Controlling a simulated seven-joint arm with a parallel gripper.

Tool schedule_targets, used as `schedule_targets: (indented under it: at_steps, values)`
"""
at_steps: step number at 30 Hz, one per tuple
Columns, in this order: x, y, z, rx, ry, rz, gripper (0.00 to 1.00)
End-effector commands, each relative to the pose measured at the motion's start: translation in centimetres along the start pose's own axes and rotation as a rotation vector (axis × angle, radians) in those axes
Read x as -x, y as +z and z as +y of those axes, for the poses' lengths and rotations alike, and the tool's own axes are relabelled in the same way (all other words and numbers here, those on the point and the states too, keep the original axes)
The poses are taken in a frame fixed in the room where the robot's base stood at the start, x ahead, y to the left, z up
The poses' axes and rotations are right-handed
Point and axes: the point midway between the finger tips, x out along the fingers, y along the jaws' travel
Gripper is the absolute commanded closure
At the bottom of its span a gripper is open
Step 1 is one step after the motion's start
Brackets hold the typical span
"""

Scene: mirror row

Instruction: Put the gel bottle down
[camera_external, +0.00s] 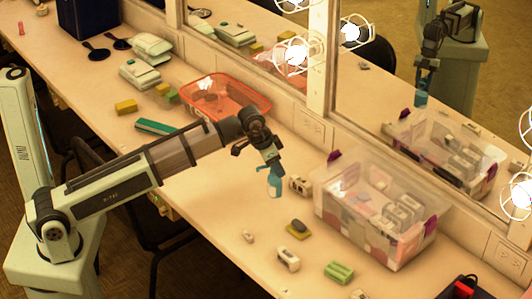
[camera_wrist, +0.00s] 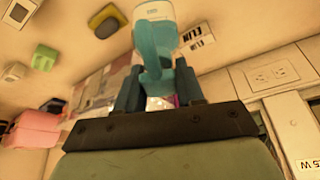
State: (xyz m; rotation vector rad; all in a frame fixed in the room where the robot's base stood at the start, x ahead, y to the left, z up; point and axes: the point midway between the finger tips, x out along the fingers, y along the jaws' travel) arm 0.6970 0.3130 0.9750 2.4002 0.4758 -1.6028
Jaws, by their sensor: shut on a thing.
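The gel bottle (camera_external: 275,186) is blue and hangs roughly upright below my gripper (camera_external: 271,168) in the external view, over the bare table left of the clear bin. In the wrist view the bottle (camera_wrist: 157,58) shows as a blue body with a white end, between the two dark fingers of my gripper (camera_wrist: 158,84). The gripper is shut on it. The bottle looks close to the tabletop, but I cannot tell whether its base touches.
A clear bin (camera_external: 336,214) with purple latches stands right of the bottle. A small pale block (camera_external: 300,186) lies between them. An orange basket (camera_external: 262,104) stands behind. Small items, including a green block (camera_external: 339,272), lie in front. The mirror (camera_external: 400,120) borders the table. Bare table lies left of the bottle.

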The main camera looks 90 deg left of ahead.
Motion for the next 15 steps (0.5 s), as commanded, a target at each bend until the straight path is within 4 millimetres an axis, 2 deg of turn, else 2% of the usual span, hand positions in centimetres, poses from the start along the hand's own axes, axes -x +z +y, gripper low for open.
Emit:
schedule_targets:
  at_steps: [6, 15]
  values:
    - [-3.1, 1.4, 0.0, 0.001, 0.000, -0.002, 1.00]
    - [-5.0, 2.1, 0.0, 0.001, -0.001, -0.001, 1.00]
